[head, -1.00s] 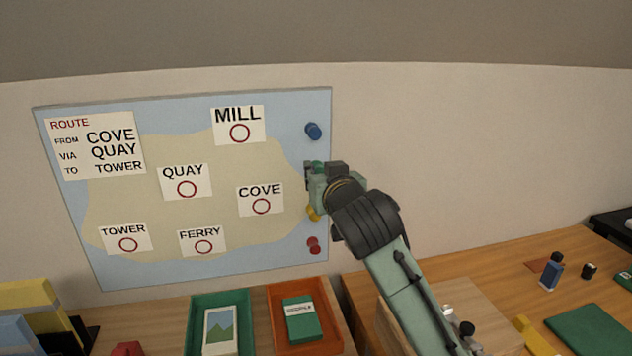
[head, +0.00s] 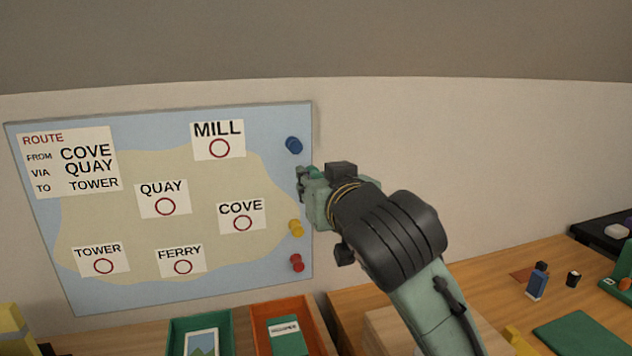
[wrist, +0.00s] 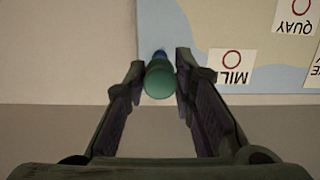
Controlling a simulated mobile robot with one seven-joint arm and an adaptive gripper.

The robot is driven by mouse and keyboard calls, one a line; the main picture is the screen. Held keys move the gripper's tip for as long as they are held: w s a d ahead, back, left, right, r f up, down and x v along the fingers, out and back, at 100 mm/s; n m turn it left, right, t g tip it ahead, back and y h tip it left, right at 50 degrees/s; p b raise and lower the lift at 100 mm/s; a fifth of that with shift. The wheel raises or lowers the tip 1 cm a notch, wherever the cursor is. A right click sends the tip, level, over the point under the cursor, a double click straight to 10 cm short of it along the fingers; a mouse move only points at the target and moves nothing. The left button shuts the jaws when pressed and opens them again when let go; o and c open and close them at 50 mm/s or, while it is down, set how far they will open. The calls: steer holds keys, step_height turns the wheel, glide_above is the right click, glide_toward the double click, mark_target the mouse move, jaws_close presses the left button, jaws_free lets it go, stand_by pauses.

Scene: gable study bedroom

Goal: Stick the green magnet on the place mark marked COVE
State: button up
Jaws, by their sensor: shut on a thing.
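My gripper (head: 302,181) is shut on the green magnet (wrist: 160,82), a round-headed piece between its fingers in the wrist view. In the head view the gripper is at the map board's right edge, and its fingers mostly hide the magnet. Whether the magnet touches the board is unclear. The place mark COVE (head: 242,215) is a white card with a red ring, lower left of the gripper. Its ring is empty.
The map board (head: 225,118) also bears MILL (head: 218,140), QUAY (head: 163,199), TOWER (head: 102,260) and FERRY (head: 182,262) cards. A blue magnet (head: 294,145) sits above the gripper; yellow (head: 296,228) and red (head: 297,263) magnets sit below. Trays stand on the desk underneath.

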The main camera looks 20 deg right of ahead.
steer(key=shift+s, duration=0.1)
steer(key=s, duration=0.3)
steer(key=shift+s, duration=0.4)
steer(key=shift+f, duration=0.1)
stand_by(0.3)
